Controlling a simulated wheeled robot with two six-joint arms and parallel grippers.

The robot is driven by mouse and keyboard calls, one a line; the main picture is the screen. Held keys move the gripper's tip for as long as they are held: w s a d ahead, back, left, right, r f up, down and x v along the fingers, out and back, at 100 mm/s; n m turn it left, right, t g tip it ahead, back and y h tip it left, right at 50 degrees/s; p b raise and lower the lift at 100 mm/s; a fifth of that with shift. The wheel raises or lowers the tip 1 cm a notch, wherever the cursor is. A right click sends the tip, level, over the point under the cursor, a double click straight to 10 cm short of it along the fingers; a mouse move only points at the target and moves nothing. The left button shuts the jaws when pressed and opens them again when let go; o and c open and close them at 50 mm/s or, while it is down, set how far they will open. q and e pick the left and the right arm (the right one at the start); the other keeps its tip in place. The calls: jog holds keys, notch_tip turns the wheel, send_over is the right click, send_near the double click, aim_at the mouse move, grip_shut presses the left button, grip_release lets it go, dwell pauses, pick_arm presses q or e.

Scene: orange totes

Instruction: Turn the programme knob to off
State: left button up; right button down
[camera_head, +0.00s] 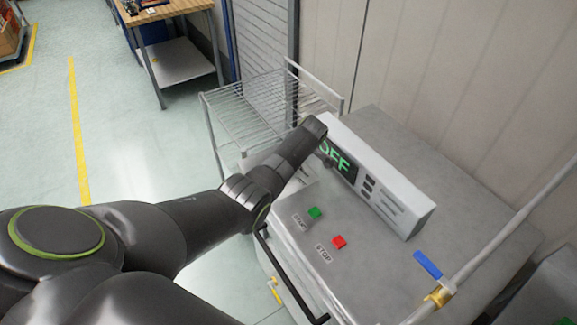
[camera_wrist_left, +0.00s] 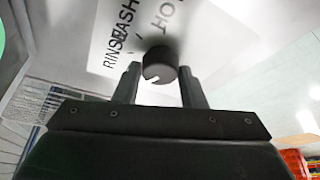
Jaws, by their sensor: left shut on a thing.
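The programme knob (camera_wrist_left: 158,64) is a round dark knob with a white pointer mark, seen in the left wrist view. Its mark points toward the lower left of that view. The labels RINSE, WASH and HOT show on the white panel around it. My left gripper (camera_wrist_left: 160,82) is shut on the knob, with one finger on each side. In the head view the gripper reaches the left end of the white control panel (camera_head: 395,190) and hides the knob. A display (camera_head: 340,163) there shows green letters, partly covered, that read as OFF.
A green START button (camera_head: 314,213) and a red STOP button (camera_head: 339,242) sit on the grey machine top. A pipe with a blue-handled valve (camera_head: 428,264) rises at the right. A wire rack (camera_head: 245,110) stands behind my arm. Open floor lies to the left.

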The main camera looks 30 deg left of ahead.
pick_arm(q)
jog(key=shift+w+r, duration=0.1)
jog(key=o, duration=1)
jog(key=v, duration=1.7)
jog(key=shift+r, duration=0.2)
